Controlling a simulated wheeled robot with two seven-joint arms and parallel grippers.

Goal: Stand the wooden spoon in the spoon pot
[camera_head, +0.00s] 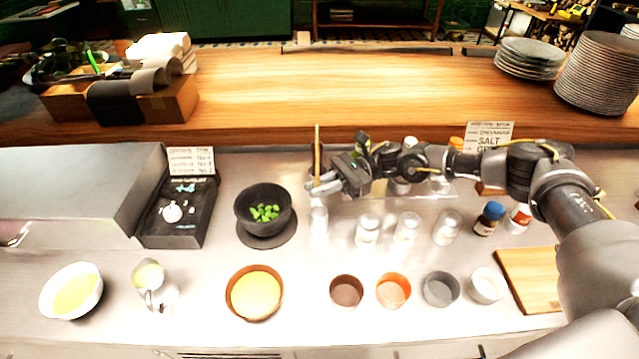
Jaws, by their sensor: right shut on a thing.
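My right gripper (318,184) reaches in from the right and is shut on the wooden spoon (317,147). The spoon shows as a thin, upright wooden stick rising above the fingers; its lower part is hidden or too small to make out. Below the gripper stands a pale, see-through container (318,222) on the steel counter. I cannot tell for sure whether it is the spoon pot, or whether the spoon touches it. My left gripper is not in view.
Several pale jars (367,230) stand in a row right of the gripper. A dark bowl with green leaves (264,210) is at its left. Small bowls (346,291) line the front. A wooden board (528,281) lies at right. A raised wooden shelf (340,90) runs behind.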

